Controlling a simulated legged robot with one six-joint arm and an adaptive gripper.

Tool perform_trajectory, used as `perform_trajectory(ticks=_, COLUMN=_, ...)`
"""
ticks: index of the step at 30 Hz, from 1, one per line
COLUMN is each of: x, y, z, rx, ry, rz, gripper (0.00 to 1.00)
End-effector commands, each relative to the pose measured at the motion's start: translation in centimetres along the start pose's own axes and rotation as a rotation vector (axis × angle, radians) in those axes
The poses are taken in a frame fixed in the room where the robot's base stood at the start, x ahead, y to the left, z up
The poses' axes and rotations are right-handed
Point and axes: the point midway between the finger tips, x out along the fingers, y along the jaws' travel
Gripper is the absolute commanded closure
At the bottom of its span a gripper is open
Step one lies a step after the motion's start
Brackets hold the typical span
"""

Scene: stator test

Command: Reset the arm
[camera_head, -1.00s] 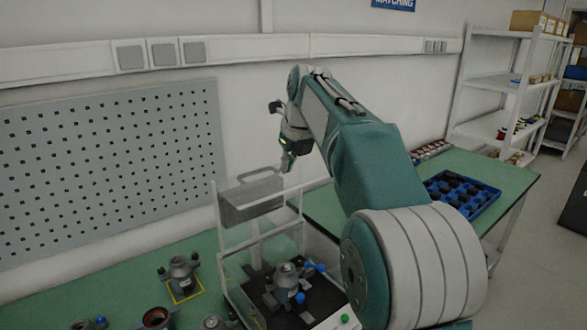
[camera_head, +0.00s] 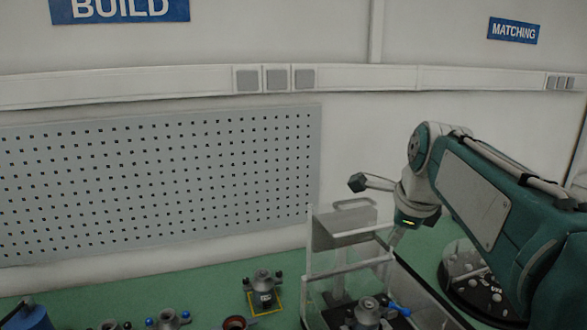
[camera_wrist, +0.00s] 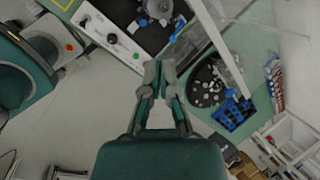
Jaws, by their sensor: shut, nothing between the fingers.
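My arm (camera_head: 500,210) reaches in from the right in the head view, bent at the elbow, with its wrist hanging down. My gripper (camera_head: 393,238) points downward beside the right side of the clear-walled test stand (camera_head: 308,265). In the wrist view my gripper (camera_wrist: 159,70) has its two fingertips together, with nothing between them. Beyond the fingertips the wrist view shows the test stand's front panel (camera_wrist: 108,35) with a green button and a grey stator (camera_wrist: 158,8) on its dark bed. The stator also shows in the head view (camera_head: 367,312).
A round dark tray of grey pieces (camera_wrist: 207,82) and a blue tray (camera_wrist: 232,113) lie on the green bench right of the stand. Another stator (camera_head: 263,285) stands on a yellow-edged square at left. A pegboard (camera_head: 160,180) covers the wall behind. Floor shows at lower left (camera_wrist: 60,140).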

Motion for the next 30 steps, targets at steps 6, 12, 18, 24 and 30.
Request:
perform_trajectory(ticks=6, x=-0.3, y=4.9, z=-0.8, rx=-0.391, ry=0.014, rz=-0.022, gripper=1.00)
perform_trajectory(ticks=12, x=0.1, y=9.3, z=-1.9, rx=-0.756, ry=0.034, rz=-0.038, gripper=1.00)
perform_trajectory(ticks=18, x=1.0, y=13.8, z=-3.1, rx=-1.123, ry=0.059, rz=-0.050, gripper=1.00)
perform_trajectory(ticks=24, x=2.5, y=18.3, z=-4.5, rx=-1.491, ry=0.090, rz=-0.056, gripper=1.00)
perform_trajectory(ticks=30, x=4.1, y=22.0, z=-5.8, rx=-1.806, ry=0.119, rz=-0.054, gripper=1.00)
